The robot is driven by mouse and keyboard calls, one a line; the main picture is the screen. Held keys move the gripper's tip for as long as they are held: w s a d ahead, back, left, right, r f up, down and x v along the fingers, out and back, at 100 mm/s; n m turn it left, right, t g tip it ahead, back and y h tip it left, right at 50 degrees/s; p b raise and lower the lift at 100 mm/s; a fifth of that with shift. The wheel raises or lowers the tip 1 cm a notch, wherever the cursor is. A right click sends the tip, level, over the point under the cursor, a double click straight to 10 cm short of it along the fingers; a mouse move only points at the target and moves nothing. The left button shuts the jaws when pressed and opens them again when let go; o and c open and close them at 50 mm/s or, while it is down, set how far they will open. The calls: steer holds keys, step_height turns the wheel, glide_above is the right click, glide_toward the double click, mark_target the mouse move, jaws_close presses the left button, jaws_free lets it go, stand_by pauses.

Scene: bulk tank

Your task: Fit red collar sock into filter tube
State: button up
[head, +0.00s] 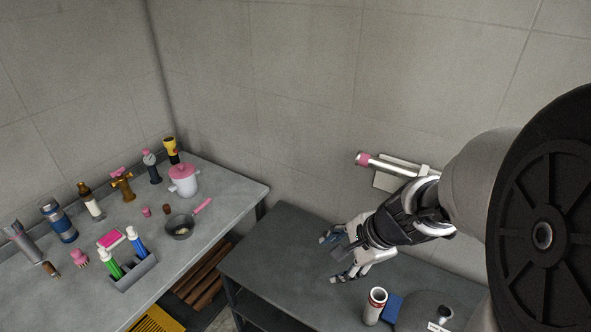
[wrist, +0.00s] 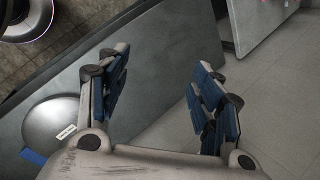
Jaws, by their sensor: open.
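A white cylinder with a red ring round its top, which looks like the red collar sock (head: 375,309), stands upright on the dark table. A metal tube with a pink end, perhaps the filter tube (head: 395,167), is fixed sideways on the wall behind my arm; part of it is hidden. My gripper (head: 338,257) is open and empty above the dark table, left of the cylinder and apart from it. In the wrist view my gripper (wrist: 160,65) has its blue-padded fingers spread with nothing between them. I cannot make out the cylinder or the tube there.
A round grey lid (head: 425,311) and a blue block (head: 393,308) are beside the cylinder on the dark table (head: 275,262). Its left part is clear. A lighter counter (head: 230,185) at left holds bottles, a pink-lidded pot, a pan and a bottle caddy.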

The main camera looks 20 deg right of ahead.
steer(key=d+f+m+p, duration=0.1)
steer(key=d+f+m, duration=0.5)
steer(key=d+m, duration=0.3)
steer(key=m+h+p, duration=0.1)
steer(key=m+h, duration=0.1)
steer(key=m, duration=0.4)
glide_toward(384, 298)
steer(key=shift+m+g, duration=0.3)
steer(key=b+x, duration=0.1)
steer(key=x, duration=0.1)
steer(key=a+b+x, duration=0.1)
steer(key=b+x, duration=0.1)
steer(key=x, duration=0.1)
steer(key=b+x, duration=0.2)
steer(key=shift+w+a+f, duration=0.1)
steer(key=shift+w+a, duration=0.1)
steer(key=shift+w, duration=0.15)
steer(key=b+x, duration=0.1)
steer(key=x, duration=0.1)
steer(key=b+x, duration=0.1)
steer(key=x, duration=0.1)
steer(key=b+x, duration=0.1)
steer(key=x, duration=0.1)
steer(key=shift+w+a, duration=0.3)
steer(key=shift+c, duration=0.4)
steer(key=c, duration=1.2)
steer(key=shift+o, duration=0.2)
step_height(384, 298, up, 20)
steer(key=p, duration=1.2)
